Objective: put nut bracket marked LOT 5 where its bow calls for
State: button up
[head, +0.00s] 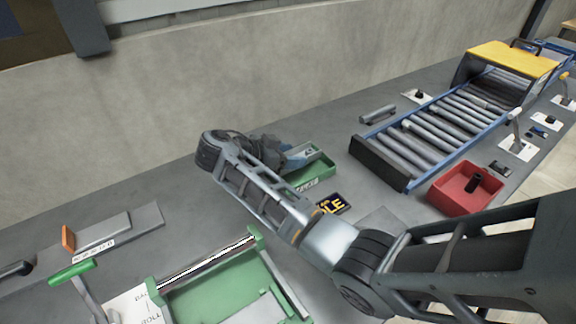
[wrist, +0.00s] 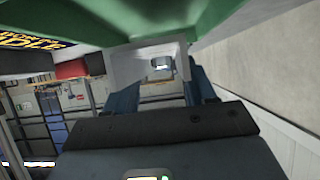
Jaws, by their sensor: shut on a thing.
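My gripper (head: 298,157) is at the left part of a green tray (head: 318,172), which has a white label on its front. In the wrist view my gripper (wrist: 162,88) has its blue fingers on either side of a pale grey bracket (wrist: 120,64) and is shut on it. A metal nut-like part (wrist: 161,63) shows in the middle of the bracket. The green tray (wrist: 210,20) is close to the bracket in that view; I cannot tell whether they touch. No LOT 5 mark or bow is readable on the bracket.
A black sign with yellow letters (head: 332,204) lies in front of the tray. A roller conveyor (head: 405,182) and a red bin (head: 435,196) stand to the right. A green-framed roller device (head: 215,300) stands at front left. The wall (head: 250,80) is behind.

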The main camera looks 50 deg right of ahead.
aim_at(288, 176)
jog(key=shift+w+f, duration=0.1)
jog(key=shift+w, duration=0.05)
jog(key=shift+f+p, duration=0.4)
jog(key=shift+f, duration=1.6)
jog(key=shift+f, duration=0.1)
jog(key=o, duration=1.2)
jog(key=shift+a, duration=0.1)
jog(key=v, duration=1.2)
